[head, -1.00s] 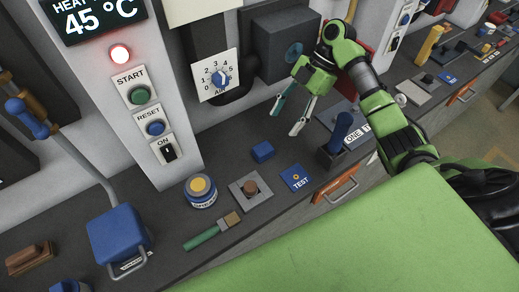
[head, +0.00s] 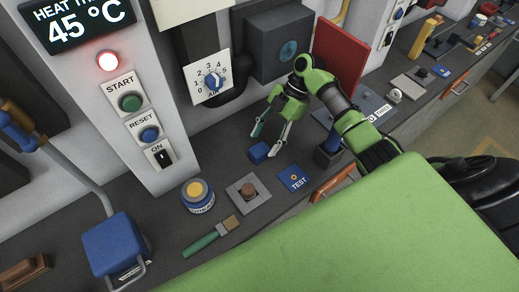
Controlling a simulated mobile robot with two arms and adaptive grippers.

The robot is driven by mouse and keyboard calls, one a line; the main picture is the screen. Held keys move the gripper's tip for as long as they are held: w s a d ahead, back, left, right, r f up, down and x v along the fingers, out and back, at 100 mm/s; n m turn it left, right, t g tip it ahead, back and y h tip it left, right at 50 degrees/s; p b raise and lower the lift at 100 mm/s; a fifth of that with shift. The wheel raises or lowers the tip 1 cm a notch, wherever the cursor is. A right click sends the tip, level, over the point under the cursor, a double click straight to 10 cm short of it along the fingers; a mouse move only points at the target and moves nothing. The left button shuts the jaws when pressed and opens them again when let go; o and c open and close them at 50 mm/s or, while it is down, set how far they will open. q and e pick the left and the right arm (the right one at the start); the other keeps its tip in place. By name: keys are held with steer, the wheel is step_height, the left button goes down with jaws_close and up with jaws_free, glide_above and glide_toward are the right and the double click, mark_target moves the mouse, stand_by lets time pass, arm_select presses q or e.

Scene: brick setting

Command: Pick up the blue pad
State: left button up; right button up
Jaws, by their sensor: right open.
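A small blue block-like pad (head: 259,152) lies on the dark bench top, left of a flat blue tile marked TEST (head: 293,178). My right gripper (head: 269,143) is open and empty, fingers pointing down. In the head view its fingertips are just beside and above the pad's upper right side. I cannot tell whether they touch it. My left gripper is not in view.
A grey plate with a brown button (head: 248,192), a round yellow-topped tin (head: 197,195) and a green-handled brush (head: 212,236) lie nearby. A dark blue upright handle (head: 329,146) stands to the right. The button column (head: 140,110) rises at left.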

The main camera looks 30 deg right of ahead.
mark_target(260, 149)
steer(key=p+x, duration=0.1)
steer(key=x, duration=0.2)
steer(key=shift+s+a+f+p, duration=0.15)
steer(key=shift+a+p, duration=0.15)
steer(key=shift+p, duration=0.05)
steer(key=shift+a+f, duration=0.15)
steer(key=shift+f, duration=0.2)
steer(key=c, duration=1.2)
steer(key=shift+r, duration=0.15)
step_height(260, 149, up, 9)
steer(key=b, duration=0.2)
steer(key=shift+b, duration=0.3)
steer(key=shift+r, duration=0.4)
steer(key=shift+o, duration=0.6)
